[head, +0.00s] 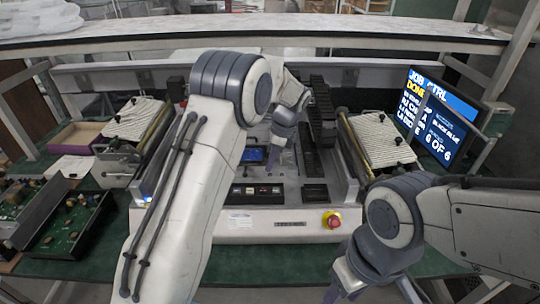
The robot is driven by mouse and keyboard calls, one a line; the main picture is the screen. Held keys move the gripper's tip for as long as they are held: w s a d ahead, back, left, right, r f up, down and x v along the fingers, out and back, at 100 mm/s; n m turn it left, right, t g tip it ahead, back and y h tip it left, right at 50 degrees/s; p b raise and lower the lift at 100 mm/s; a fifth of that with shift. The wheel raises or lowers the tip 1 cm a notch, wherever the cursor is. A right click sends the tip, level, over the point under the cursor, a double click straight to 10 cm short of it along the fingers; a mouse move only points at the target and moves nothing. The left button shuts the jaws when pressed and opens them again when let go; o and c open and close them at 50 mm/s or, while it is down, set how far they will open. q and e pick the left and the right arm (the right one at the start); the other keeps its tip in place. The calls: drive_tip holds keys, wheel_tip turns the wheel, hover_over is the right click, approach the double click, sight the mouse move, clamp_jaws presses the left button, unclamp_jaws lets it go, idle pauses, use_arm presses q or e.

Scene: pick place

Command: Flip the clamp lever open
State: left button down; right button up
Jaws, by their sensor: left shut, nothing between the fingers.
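My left gripper (272,158) is over the middle of the white bench machine (285,228), just right of a small blue screen (253,155). Its purple fingers are shut with nothing seen between them. My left arm covers much of the machine's left and middle parts. I cannot clearly make out the clamp lever; it may be hidden by the arm or too small to tell. I cannot tell if the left gripper touches anything. My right gripper (340,285) is low, in front of the machine's right front corner, partly cut off by the picture's bottom edge.
A red emergency button (332,220) sits on the machine's front right. A dark vertical track (321,112) stands behind. A monitor (437,117) is at right. Circuit-board trays (66,218) lie at left on the green bench.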

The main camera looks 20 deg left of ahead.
sight(246, 169)
use_arm(q)
drive_tip(key=p+x, duration=0.1)
drive_tip(key=x, duration=0.4)
drive_tip(key=shift+s+a+f, duration=0.1)
drive_tip(key=shift+a+f, duration=0.05)
drive_tip(key=shift+f, duration=0.15)
drive_tip(key=shift+a+r+p, duration=0.25)
drive_tip(key=shift+a+p, duration=0.05)
drive_tip(key=shift+a, duration=0.3)
drive_tip(key=shift+a+r+p, duration=0.25)
drive_tip(key=shift+a+p, duration=0.05)
drive_tip(key=shift+a, duration=0.35)
drive_tip(key=shift+s+a, duration=0.1)
drive_tip(key=shift+a, duration=0.55)
drive_tip(key=shift+a, duration=0.1)
